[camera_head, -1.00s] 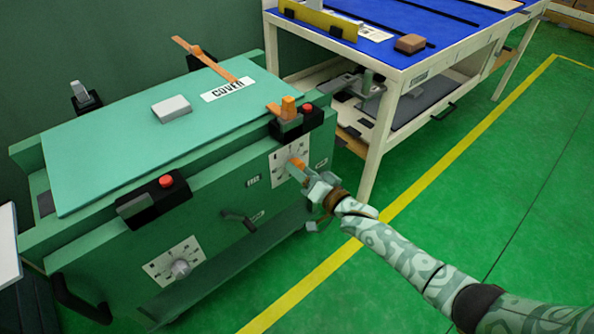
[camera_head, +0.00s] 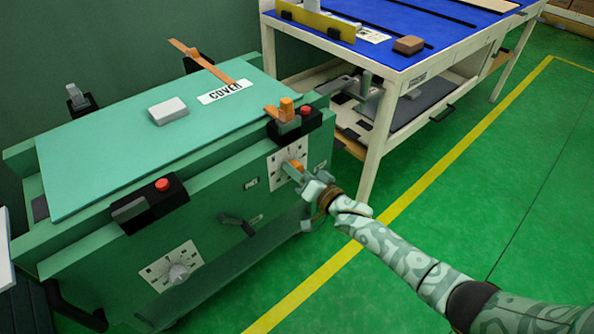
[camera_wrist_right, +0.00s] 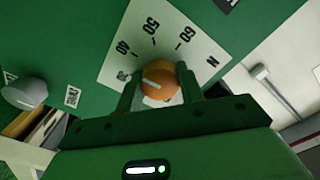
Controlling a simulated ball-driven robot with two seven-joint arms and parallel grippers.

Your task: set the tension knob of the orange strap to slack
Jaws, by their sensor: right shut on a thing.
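The orange tension knob (camera_head: 296,168) sits on a white dial plate (camera_head: 274,163) on the green box's front, at its right end. In the right wrist view the knob (camera_wrist_right: 160,76) has a white line pointing left and slightly up, toward a small unreadable label below the 40. The plate (camera_wrist_right: 135,28) also shows 50, 60 and N. My right gripper (camera_head: 305,178) is shut on the knob, one finger on each side. The orange strap (camera_head: 207,66) lies over the cover's far edge, and an orange piece (camera_head: 286,108) stands in the near black clip. My left gripper is not in view.
A grey knob (camera_head: 177,274) sits on another white plate at the front left. A dark handle (camera_head: 238,224) sticks out between the plates. A second black clip with a red button (camera_head: 162,184) is on the near edge. A blue-topped bench (camera_head: 375,45) stands behind right.

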